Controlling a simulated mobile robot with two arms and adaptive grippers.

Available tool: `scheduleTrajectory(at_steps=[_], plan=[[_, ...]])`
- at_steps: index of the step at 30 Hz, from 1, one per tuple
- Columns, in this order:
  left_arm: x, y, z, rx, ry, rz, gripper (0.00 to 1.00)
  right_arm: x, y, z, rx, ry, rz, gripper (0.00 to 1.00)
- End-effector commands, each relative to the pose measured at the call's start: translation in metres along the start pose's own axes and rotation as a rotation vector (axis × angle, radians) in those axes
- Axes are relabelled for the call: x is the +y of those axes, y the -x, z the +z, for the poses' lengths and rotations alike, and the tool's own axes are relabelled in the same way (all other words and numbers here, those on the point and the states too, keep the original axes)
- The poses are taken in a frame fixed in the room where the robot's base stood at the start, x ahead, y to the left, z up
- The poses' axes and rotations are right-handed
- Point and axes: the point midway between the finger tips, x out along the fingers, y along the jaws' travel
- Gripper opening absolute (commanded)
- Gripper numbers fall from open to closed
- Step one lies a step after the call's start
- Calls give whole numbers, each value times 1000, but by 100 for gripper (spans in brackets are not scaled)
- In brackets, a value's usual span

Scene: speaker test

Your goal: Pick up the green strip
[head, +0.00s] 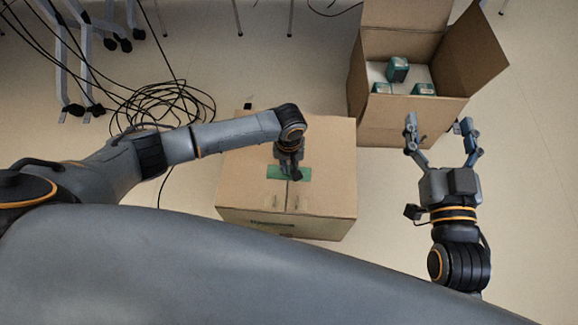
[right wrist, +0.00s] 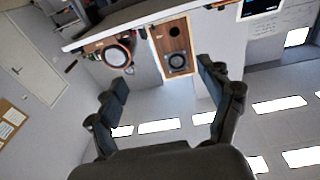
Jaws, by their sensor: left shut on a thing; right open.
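The green strip (head: 274,172) lies flat across the top of a closed cardboard box (head: 240,185), over its middle seam. My left gripper (head: 293,176) points down onto the strip and is shut on it; the fingers hide the strip's middle. The strip shows no visible gap from the box top. My right gripper (head: 440,128) is open and empty, to the right of the closed box and in front of an open box. Its spread fingers also show in the right wrist view (right wrist: 165,78).
The open cardboard box (head: 415,112) at upper right has flaps spread and several teal-and-white items (head: 397,70) inside. Tangled black cables (head: 165,100) lie on the floor at left. The right wrist view shows a wooden speaker (right wrist: 172,45) and a white table edge (right wrist: 130,25).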

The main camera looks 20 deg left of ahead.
Motion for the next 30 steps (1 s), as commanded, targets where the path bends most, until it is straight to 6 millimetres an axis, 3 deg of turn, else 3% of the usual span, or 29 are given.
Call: scheduleTrajectory(at_steps=[8,14,18,24,26,29,30], plan=[[0,25,-1,1,0,2,0,7,10,38,-228,5,15,80],[1,48,13,-1,-1,2,0,14,41,87,-539,5,34,80],[2,63,26,-1,-1,2,0,20,76,117,-769,3,49,80],[3,86,45,-1,-1,2,0,26,139,146,-1098,-5,70,80],[3,92,50,-1,-1,0,0,27,159,151,-1192,-8,77,80],[4,103,75,-4,-3,1,0,28,191,149,-1337,-15,85,80],[5,108,85,-5,-4,2,0,28,194,144,-1351,-15,86,80]])
